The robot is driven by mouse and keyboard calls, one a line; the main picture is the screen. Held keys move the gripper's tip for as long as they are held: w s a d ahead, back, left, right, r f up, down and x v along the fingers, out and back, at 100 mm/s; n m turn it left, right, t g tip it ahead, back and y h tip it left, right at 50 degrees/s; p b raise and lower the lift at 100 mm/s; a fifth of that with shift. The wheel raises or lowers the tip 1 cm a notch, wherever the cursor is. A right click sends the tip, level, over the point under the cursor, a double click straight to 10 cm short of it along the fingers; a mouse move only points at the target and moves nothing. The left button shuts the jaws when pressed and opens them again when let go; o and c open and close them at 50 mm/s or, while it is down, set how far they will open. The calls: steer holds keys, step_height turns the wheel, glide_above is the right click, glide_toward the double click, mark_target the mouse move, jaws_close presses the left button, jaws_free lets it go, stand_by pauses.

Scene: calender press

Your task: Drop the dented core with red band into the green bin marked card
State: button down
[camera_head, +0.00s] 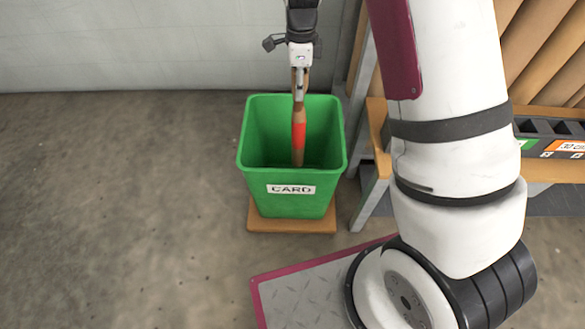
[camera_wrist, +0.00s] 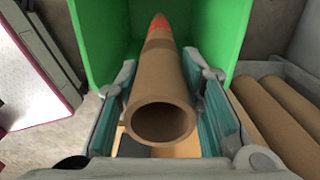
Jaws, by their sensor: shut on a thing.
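The brown cardboard core with a red band (camera_head: 299,135) hangs upright from my gripper (camera_head: 299,82) in the head view. Its lower end is inside the mouth of the green bin (camera_head: 256,179), which carries a CARD label. In the wrist view the core (camera_wrist: 163,85) points away from me into the green bin (camera_wrist: 95,35), with its open end nearest. My gripper (camera_wrist: 162,105) is shut on the core, one pad on each side. I cannot make out a dent. The bin's floor under the core is hidden.
The bin stands on a brown wooden board (camera_head: 257,224) on the concrete floor. A wooden rack (camera_head: 378,150) with metal legs stands close on its right, with brown tubes (camera_head: 545,50) behind. A pale wall is behind the bin. The floor on the left is clear.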

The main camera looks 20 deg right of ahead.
steer(key=shift+f, duration=0.3)
steer(key=c, duration=1)
jaws_free()
steer(key=shift+r, duration=0.1)
step_height(320, 180, up, 12)
steer(key=shift+f, duration=0.1)
